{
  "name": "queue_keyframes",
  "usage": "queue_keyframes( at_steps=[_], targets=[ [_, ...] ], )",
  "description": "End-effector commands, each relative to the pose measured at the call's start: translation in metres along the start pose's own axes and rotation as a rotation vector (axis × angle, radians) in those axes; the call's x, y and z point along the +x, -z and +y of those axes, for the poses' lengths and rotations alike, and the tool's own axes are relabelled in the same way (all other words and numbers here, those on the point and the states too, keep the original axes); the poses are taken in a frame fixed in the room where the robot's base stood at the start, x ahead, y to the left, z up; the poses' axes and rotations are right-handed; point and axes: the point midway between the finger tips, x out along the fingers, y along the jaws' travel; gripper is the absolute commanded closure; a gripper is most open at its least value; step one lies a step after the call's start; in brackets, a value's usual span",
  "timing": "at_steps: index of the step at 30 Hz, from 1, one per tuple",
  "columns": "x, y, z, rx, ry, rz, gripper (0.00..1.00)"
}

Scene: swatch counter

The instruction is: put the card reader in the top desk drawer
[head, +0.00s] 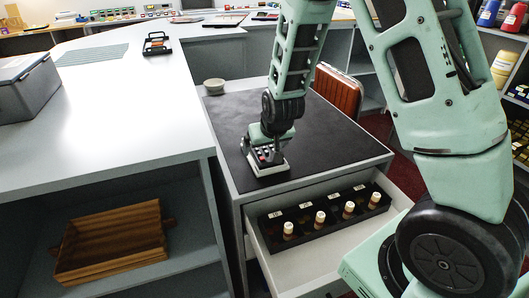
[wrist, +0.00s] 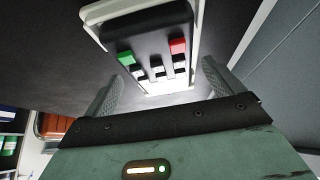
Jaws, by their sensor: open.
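The card reader (head: 270,165), pale with a dark top and small keys, is on the dark desk top near its front edge. In the wrist view the card reader (wrist: 150,30) shows a green key, a red key and several light keys. My gripper (wrist: 160,85) is open, with one finger on each side of the reader's keyed end; whether they touch it I cannot tell. In the head view my gripper (head: 268,138) is right over the reader and hides part of it. The top desk drawer (head: 290,264) is pulled open below the desk's front edge.
A black rack (head: 325,218) with several white-capped bottles takes up the drawer's back part; its front floor is bare. A small bowl (head: 214,86) stands at the desk's far left corner. A wooden crate (head: 112,242) sits on the shelf at left.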

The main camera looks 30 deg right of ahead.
Motion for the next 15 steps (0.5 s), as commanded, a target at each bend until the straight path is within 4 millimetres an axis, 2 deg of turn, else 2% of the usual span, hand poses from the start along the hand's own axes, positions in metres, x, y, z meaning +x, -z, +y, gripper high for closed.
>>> queue_keyframes(
  at_steps=[1,7,9,15],
  targets=[
    [-0.0002,-0.0001,0.0000,0.000,0.000,0.000,0.07],
    [-0.0003,-0.0002,-0.0001,0.000,0.000,-0.001,0.63],
    [-0.0005,0.0003,-0.0001,0.000,0.000,0.000,0.69],
    [-0.0018,0.0010,-0.0003,-0.001,0.000,0.001,0.69]
  ],
)
